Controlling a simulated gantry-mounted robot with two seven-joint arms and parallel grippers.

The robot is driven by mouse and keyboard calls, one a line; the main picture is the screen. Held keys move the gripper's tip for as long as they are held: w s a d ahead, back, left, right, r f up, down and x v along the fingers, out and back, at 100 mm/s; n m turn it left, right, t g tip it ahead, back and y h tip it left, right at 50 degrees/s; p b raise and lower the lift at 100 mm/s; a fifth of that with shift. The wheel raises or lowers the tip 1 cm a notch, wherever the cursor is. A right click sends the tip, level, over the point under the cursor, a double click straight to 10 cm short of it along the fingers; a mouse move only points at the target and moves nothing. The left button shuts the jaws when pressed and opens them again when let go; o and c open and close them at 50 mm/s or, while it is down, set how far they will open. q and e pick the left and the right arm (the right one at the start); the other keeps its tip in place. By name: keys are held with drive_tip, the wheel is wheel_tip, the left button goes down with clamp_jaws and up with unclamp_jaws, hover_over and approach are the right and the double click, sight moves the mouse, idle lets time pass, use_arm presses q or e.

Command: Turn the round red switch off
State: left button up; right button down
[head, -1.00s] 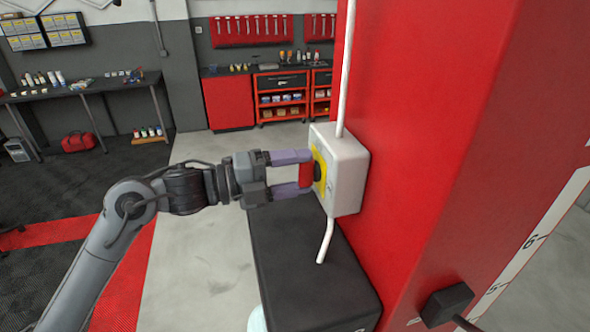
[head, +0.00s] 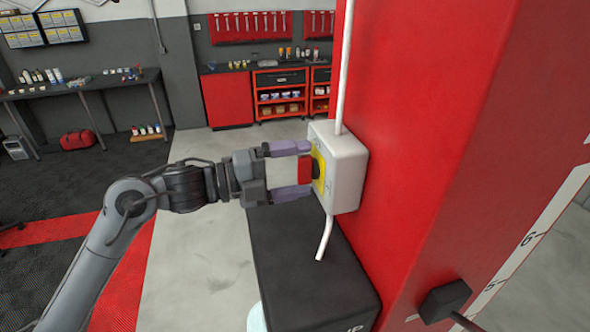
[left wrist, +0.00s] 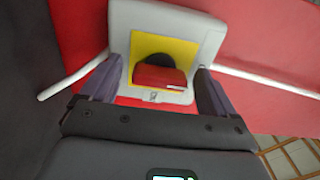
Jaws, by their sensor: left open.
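The switch is a red bar-shaped handle (head: 305,170) on a round black base, set on a yellow plate (left wrist: 191,58) on a pale grey box (head: 346,173). The box is fixed to the side of a red column (head: 430,130). My left gripper (head: 308,168) is open, with one purple-grey finger above the handle and one below it in the head view. In the left wrist view the red handle (left wrist: 160,77) lies crosswise between the fingers, with a gap on both sides. I cannot read any on or off mark. My right gripper is not in view.
White conduits (head: 345,70) run up and down from the box along the column. A black-topped unit (head: 310,265) stands below the box. A black block with a rod (head: 446,300) juts from the column. Workbenches and red cabinets (head: 228,100) stand far back.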

use_arm(q)
drive_tip(key=b+v, duration=0.3)
drive_tip(key=v, duration=0.8)
drive_tip(key=shift+d, duration=0.1)
